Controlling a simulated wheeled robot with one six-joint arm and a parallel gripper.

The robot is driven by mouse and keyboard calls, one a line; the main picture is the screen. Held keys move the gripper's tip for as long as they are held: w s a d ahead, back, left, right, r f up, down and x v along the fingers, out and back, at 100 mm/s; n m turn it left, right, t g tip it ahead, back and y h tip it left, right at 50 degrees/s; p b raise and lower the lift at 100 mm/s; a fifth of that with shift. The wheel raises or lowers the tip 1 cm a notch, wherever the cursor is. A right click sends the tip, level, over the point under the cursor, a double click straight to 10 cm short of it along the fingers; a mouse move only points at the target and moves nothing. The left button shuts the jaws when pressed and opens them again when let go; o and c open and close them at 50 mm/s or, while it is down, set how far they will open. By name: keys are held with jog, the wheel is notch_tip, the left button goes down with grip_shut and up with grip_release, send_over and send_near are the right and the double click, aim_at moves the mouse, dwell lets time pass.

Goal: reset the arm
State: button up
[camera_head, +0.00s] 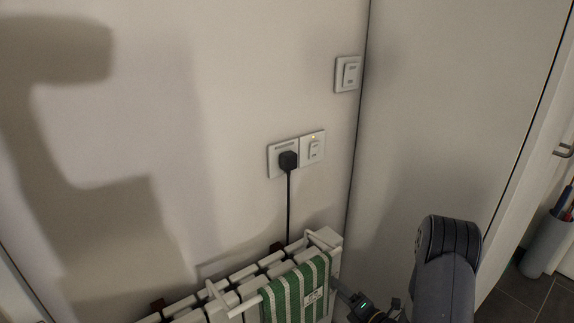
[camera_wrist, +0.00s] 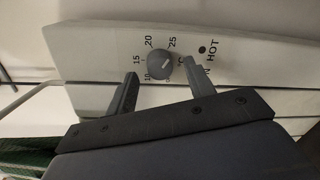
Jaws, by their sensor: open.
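In the wrist view my gripper (camera_wrist: 159,72) is open and empty, its two dark fingers spread apart. A round grey knob (camera_wrist: 160,66) with a pale pointer mark shows between the fingertips, with a gap on each side. I cannot tell how far the tips reach along the knob. The knob is on a pale panel (camera_wrist: 100,50) marked 10, 15, 20, 25 and HOT. In the head view my arm (camera_head: 447,265) rises at the lower right, beside the right end of a white radiator (camera_head: 327,240). The fingers cannot be made out there.
A green-and-white striped towel (camera_head: 297,292) hangs on a white rail at the radiator's front. A black plug (camera_head: 288,160) sits in a wall socket, its cord running down behind the radiator. Switches (camera_head: 347,74) are above. A door frame and a pale bin (camera_head: 545,243) stand at the right.

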jog(key=shift+w+a, duration=0.35)
jog(key=shift+w, duration=0.15)
jog(key=f+p+v, duration=0.1)
jog(key=p+v, duration=0.1)
jog(key=v, duration=0.9)
jog(key=w+a+n+b, duration=0.3)
jog(key=n+b, duration=0.3)
jog(key=n, duration=0.4)
jog(key=w+a+n+t+b, duration=0.1)
jog(key=w+a+n+b, duration=0.2)
jog(key=w+n+b, duration=0.3)
jog(key=shift+n, duration=2.8)
jog(key=shift+a, duration=0.1)
